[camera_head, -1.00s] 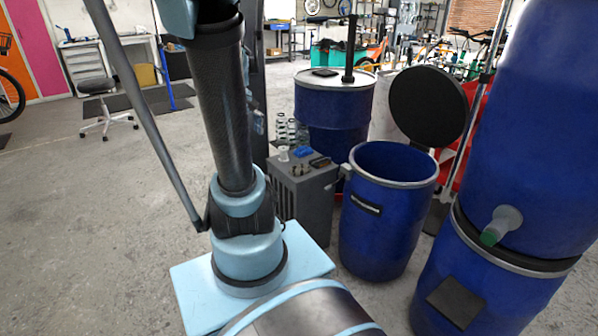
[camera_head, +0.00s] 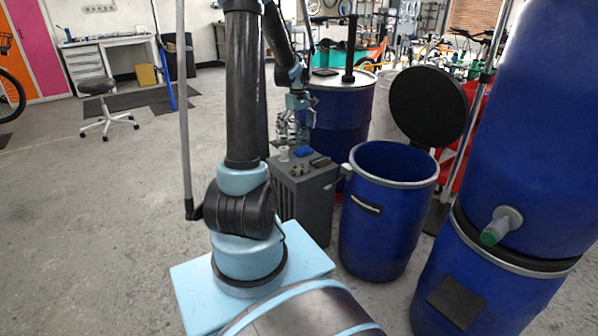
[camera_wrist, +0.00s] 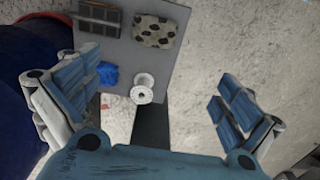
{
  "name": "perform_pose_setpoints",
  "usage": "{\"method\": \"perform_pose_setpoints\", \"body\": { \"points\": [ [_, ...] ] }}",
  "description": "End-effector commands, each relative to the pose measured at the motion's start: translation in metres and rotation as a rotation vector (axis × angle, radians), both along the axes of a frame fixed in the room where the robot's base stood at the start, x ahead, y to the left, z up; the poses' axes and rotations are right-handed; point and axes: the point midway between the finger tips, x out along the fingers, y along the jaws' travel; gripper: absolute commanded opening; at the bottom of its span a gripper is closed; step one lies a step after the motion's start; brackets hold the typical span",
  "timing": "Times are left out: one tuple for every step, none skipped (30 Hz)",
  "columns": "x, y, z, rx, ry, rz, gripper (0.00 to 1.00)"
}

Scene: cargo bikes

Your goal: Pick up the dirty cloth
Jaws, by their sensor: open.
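A beige, dark-spotted piece (camera_wrist: 153,31), which looks like the dirty cloth, lies on the grey cabinet top (camera_wrist: 178,60) in the wrist view. It also shows small in the head view (camera_head: 298,170). A crumpled blue piece (camera_wrist: 107,73) lies on the same top and appears in the head view (camera_head: 303,150); I cannot tell if it is cloth. My gripper (camera_wrist: 158,92) is open and empty, its fingers spread wide above the cabinet. In the head view my gripper (camera_head: 292,130) hangs over the cabinet's far end.
A white spool (camera_wrist: 144,88) stands on the top near the edge. A dark slotted box (camera_wrist: 100,15) lies beside the spotted piece. An open blue barrel (camera_head: 385,215) stands right of the cabinet, a closed blue drum (camera_head: 335,110) behind.

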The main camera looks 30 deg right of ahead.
Motion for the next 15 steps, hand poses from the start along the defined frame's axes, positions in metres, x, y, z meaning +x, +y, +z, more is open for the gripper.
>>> {"method": "perform_pose_setpoints", "body": {
  "points": [
    [0.000, -0.006, -0.003, 0.001, 0.001, 0.000, 1.00],
    [0.000, -0.008, -0.005, 0.002, 0.002, 0.001, 1.00],
    [0.000, -0.011, -0.007, 0.003, 0.002, 0.001, 1.00],
    [0.000, -0.012, -0.009, 0.003, 0.002, 0.001, 1.00],
    [0.000, -0.013, -0.011, 0.003, 0.003, 0.002, 1.00],
    [-0.001, -0.014, -0.015, 0.003, 0.003, 0.002, 1.00],
    [0.000, -0.014, -0.018, 0.003, 0.003, 0.002, 1.00],
    [0.000, -0.014, -0.022, 0.003, 0.003, 0.002, 1.00],
    [0.000, -0.014, -0.028, 0.003, 0.003, 0.002, 1.00],
    [0.000, -0.014, -0.033, 0.003, 0.003, 0.002, 1.00],
    [0.000, -0.014, -0.038, 0.003, 0.003, 0.002, 1.00],
    [0.000, -0.014, -0.045, 0.003, 0.003, 0.002, 1.00],
    [0.000, -0.014, -0.050, 0.003, 0.003, 0.002, 1.00],
    [0.000, -0.014, -0.055, 0.003, 0.003, 0.002, 1.00],
    [-0.001, -0.013, -0.061, 0.003, 0.003, 0.002, 1.00]
  ]
}}
